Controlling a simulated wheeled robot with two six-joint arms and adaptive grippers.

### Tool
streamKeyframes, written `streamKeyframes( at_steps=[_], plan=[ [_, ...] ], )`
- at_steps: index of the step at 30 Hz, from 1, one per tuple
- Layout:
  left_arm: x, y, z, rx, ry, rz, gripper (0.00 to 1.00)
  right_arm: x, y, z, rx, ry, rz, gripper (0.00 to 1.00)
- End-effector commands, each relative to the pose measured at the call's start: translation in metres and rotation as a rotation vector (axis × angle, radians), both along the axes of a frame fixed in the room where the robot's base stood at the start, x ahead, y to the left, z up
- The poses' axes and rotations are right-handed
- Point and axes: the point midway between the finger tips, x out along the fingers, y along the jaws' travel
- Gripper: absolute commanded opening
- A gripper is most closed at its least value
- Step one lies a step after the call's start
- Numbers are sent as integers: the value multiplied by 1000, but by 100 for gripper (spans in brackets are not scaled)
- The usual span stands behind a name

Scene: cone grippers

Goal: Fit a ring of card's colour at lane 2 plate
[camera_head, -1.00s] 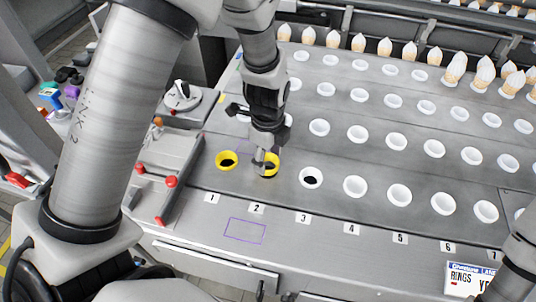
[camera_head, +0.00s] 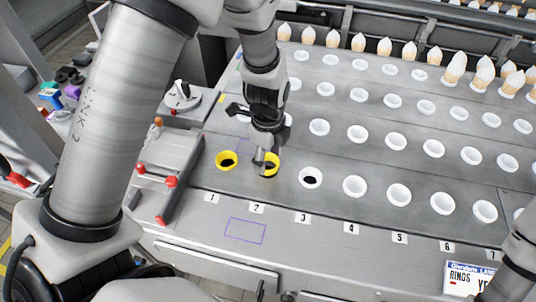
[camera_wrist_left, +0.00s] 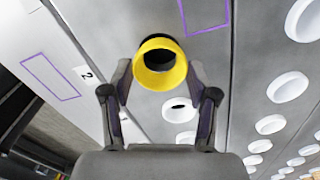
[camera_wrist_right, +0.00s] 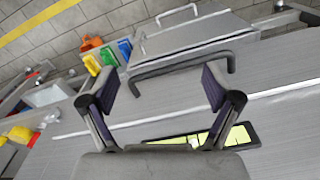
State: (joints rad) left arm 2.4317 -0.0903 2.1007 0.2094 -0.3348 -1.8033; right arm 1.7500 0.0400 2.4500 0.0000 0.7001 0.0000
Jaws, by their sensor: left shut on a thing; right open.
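My left gripper (camera_head: 266,162) is shut on a yellow ring (camera_head: 274,168) at the lane 2 plate, behind the number 2 label (camera_head: 257,208). In the left wrist view the yellow ring (camera_wrist_left: 160,70) sits between the fingertips, with a dark opening partly showing behind it. I cannot tell whether the ring touches the plate. A second yellow ring (camera_head: 227,160) sits around the dark hole at lane 1. The card (camera_head: 470,278) at bottom right reads "RINGS YE", the rest hidden by my right arm. My right gripper (camera_wrist_right: 158,90) is open and empty in the right wrist view.
Rows of white rings (camera_head: 355,187) cover the plates to the right. Lane 3 has a white ring (camera_head: 311,178) around a dark hole. Cones (camera_head: 358,42) stand along the back. A grey fixture with red knobs (camera_head: 171,181) is left of lane 1.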

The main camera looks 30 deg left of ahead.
Motion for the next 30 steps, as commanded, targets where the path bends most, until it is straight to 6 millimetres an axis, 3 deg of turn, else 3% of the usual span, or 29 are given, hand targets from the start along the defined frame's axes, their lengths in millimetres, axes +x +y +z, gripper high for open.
streamKeyframes(
  at_steps=[30],
  plan=[
    [0, 0, -11, 0, 1, 0, 40, 0, 0, -7, 0, 0, 0, 89]
  ],
)
